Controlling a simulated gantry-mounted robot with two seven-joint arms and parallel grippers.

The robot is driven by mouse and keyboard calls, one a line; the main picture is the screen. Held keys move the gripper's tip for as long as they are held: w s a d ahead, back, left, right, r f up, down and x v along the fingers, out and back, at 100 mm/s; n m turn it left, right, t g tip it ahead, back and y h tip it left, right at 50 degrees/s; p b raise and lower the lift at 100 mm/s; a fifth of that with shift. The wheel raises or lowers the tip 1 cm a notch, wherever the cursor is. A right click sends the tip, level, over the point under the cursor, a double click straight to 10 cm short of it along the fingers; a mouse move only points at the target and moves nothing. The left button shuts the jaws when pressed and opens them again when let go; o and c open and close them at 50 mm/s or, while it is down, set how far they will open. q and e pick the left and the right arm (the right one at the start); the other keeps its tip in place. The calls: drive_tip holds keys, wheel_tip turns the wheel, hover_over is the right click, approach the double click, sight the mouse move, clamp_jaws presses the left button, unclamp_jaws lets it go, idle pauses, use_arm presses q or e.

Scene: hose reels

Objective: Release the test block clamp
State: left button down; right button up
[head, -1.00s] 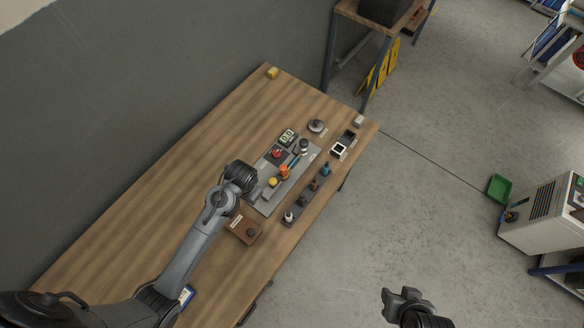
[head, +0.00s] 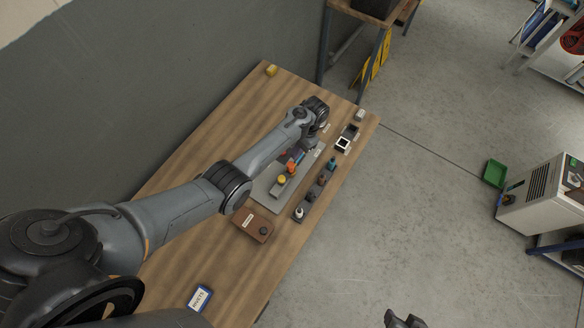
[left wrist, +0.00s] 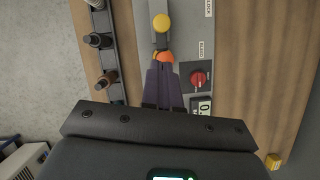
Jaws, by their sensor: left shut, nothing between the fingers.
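The grey test panel (head: 265,194) lies on the bench; it also shows in the left wrist view (left wrist: 184,35). On it are a yellow knob (left wrist: 161,23) on a grey block, an orange part (left wrist: 164,56) and a red knob (left wrist: 197,78) beside a "BLEED" label. A label ending in "LOCK" (left wrist: 208,8) is near the yellow knob. My left gripper (left wrist: 164,68) is shut and empty over the panel, its tips close to the orange part; contact cannot be told. The clamp's state is unclear. My right gripper (head: 403,320) shows only partly at the bottom edge, away from the bench.
A dark rack (head: 313,196) with several fittings runs along the panel's near side. A brown box (head: 253,224), a blue-edged card (head: 199,298) and a yellow block (head: 271,71) lie on the wooden bench (head: 215,140). The bench's left part is mostly clear.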

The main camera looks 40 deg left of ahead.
idle(0.3)
use_arm(q)
drive_tip(key=b, duration=0.6)
hover_over(289, 176)
wheel_tip(289, 176, down, 9)
drive_tip(key=shift+f, duration=0.2)
